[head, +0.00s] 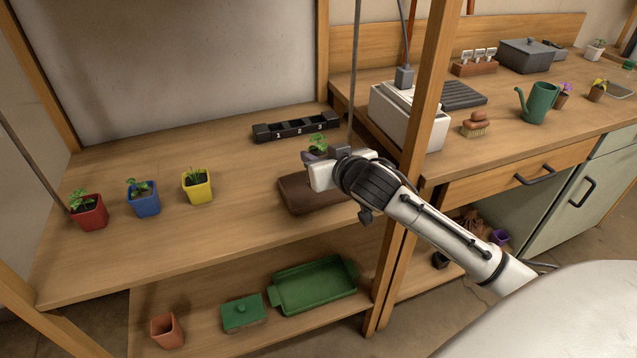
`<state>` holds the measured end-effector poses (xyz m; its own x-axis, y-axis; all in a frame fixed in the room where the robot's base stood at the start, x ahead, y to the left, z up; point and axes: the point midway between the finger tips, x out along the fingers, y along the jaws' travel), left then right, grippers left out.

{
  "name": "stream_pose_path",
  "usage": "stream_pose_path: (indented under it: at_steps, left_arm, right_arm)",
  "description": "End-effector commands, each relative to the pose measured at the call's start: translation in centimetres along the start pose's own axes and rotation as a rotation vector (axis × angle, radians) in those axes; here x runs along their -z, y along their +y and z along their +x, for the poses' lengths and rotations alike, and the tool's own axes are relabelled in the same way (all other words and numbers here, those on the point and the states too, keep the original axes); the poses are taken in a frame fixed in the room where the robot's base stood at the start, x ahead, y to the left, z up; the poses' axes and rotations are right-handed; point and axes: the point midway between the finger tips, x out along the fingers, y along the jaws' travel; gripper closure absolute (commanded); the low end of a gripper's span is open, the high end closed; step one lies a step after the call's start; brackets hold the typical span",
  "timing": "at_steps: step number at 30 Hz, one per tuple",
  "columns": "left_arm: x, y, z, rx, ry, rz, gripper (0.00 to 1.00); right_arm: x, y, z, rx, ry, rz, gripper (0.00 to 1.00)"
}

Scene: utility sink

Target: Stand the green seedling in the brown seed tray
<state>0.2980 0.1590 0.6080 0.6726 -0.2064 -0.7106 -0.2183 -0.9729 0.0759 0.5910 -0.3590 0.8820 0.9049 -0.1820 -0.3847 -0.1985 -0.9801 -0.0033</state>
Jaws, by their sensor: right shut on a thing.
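The brown seed tray (293,199) lies on the upper shelf, partly hidden behind my right gripper and arm. My right gripper (318,158) is over the tray and shut on a small potted seedling. The seedling's green leaves (318,143) show above the jaws, upright. Its pot is mostly hidden by the gripper, so I cannot tell whether it touches the tray. My left gripper is not in view.
Red (89,212), blue (143,199) and yellow (197,187) pots with plants stand at left. A black numbered rack (296,129) is behind the tray. A wooden post (429,90) stands right of my gripper. The shelf between yellow pot and tray is clear.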

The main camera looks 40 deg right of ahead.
Motion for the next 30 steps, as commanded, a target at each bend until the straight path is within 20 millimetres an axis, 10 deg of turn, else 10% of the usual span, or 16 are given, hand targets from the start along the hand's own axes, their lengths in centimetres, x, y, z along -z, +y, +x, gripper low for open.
stream_pose_path:
  at_steps: [14, 25, 26, 30]
  left_arm:
    - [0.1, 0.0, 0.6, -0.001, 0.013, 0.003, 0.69]
    - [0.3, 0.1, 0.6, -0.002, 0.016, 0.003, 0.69]
    - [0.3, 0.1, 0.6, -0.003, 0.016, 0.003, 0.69]
    - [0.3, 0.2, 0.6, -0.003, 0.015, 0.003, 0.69]
  right_arm:
    - [-5.3, 0.0, 2.1, 0.0, 0.0, 0.0, 0.93]
    - [-5.8, -0.1, 2.4, 0.001, 0.002, 0.001, 0.93]
    - [-5.7, 0.0, 2.3, 0.001, 0.002, 0.0, 0.65]
    - [-5.7, 0.0, 2.3, 0.001, 0.002, 0.0, 0.52]
